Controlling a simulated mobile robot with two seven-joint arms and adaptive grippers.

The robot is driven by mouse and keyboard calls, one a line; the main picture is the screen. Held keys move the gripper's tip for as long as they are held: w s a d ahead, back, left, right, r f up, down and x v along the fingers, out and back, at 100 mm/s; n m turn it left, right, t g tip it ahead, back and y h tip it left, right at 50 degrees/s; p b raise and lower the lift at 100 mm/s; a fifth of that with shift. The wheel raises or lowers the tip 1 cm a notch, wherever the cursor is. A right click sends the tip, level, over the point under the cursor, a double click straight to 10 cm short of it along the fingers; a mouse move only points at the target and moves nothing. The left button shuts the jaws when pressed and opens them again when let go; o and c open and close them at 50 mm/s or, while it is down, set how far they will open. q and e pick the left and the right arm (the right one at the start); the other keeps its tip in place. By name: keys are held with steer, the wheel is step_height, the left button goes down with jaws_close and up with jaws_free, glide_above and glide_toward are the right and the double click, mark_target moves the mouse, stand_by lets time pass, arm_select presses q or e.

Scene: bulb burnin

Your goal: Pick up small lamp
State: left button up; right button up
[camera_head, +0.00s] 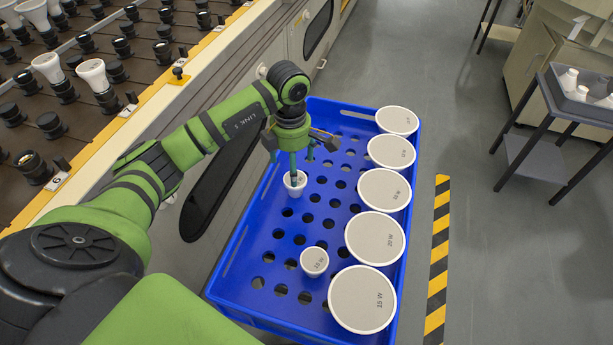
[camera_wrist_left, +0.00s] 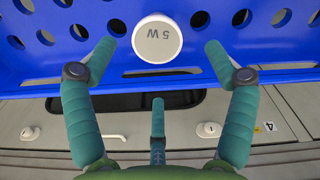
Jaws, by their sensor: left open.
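A small white lamp (camera_head: 295,182) with a round grey face stands in the blue crate (camera_head: 225,287), near the crate's left side. In the left wrist view this lamp (camera_wrist_left: 157,39) reads "5 W" and sits between and just beyond the spread fingers. My left gripper (camera_wrist_left: 158,62) is open and empty, its fingers apart on either side of the lamp; in the head view the gripper (camera_head: 304,165) hangs above it. A second small lamp (camera_head: 314,261) stands nearer the front of the crate. My right gripper is not in view.
Several larger round lamps, including a 15 W one (camera_head: 362,299), line the crate's right side. A rack (camera_head: 60,115) with dark sockets and some white lamps is at left. A grey cart (camera_head: 560,110) stands at right beyond clear floor and striped tape (camera_head: 438,250).

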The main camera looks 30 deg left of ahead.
mark_target(298, 179)
arm_select(q)
steer(key=f, duration=0.4)
steer(key=d+f+b, duration=0.1)
steer(key=shift+w+f, duration=0.35)
steer(key=shift+f, duration=0.05)
steer(key=shift+a+f, duration=0.1)
steer(key=shift+f, duration=0.35)
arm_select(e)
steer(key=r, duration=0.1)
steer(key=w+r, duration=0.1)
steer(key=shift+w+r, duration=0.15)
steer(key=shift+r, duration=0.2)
arm_select(q)
steer(key=c, duration=1.3)
steer(key=shift+o, duration=0.2)
